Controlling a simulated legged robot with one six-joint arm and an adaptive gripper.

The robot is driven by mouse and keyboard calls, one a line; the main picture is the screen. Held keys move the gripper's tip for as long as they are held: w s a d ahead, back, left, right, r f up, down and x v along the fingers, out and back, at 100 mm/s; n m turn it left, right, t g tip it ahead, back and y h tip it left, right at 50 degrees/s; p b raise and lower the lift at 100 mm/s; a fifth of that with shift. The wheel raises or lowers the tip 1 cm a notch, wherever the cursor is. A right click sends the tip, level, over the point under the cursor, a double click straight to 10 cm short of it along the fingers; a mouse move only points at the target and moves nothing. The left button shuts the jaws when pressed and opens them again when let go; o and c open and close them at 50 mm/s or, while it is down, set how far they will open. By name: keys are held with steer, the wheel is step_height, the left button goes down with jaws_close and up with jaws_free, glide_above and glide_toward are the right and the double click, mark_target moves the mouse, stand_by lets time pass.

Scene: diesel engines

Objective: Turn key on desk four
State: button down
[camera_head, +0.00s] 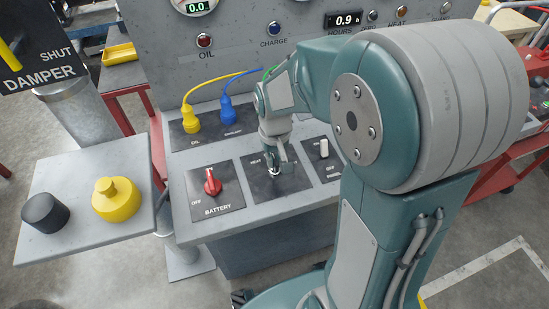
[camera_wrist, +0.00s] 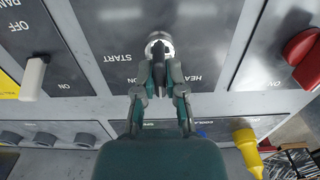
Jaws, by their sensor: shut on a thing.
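The key switch (camera_wrist: 158,46) is a round silver lock with a dark key in it, on a dark panel marked HEAT and START in the wrist view. In the head view, the key panel (camera_head: 262,188) sits in the middle of the grey desk. My gripper (camera_wrist: 160,80) is at the key, with its two fingers shut on the key from either side. In the head view my gripper (camera_head: 275,168) reaches down to the panel and hides most of the key.
A red battery switch (camera_head: 212,182) stands left of the key, and a white toggle (camera_head: 324,148) stands right. Yellow (camera_head: 191,117) and blue (camera_head: 228,110) plugs are behind. A side shelf (camera_head: 70,240) holds black and yellow knobs. A gauge panel (camera_head: 240,45) rises at the back.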

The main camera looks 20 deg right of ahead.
steer(key=shift+s+f, duration=0.15)
steer(key=shift+s, duration=0.05)
steer(key=c, duration=0.7)
jaws_free()
steer(key=shift+w, duration=0.1)
steer(key=shift+r, duration=0.2)
steer(key=shift+r, duration=0.35)
step_height(320, 180, up, 11)
steer(key=shift+a, duration=0.1)
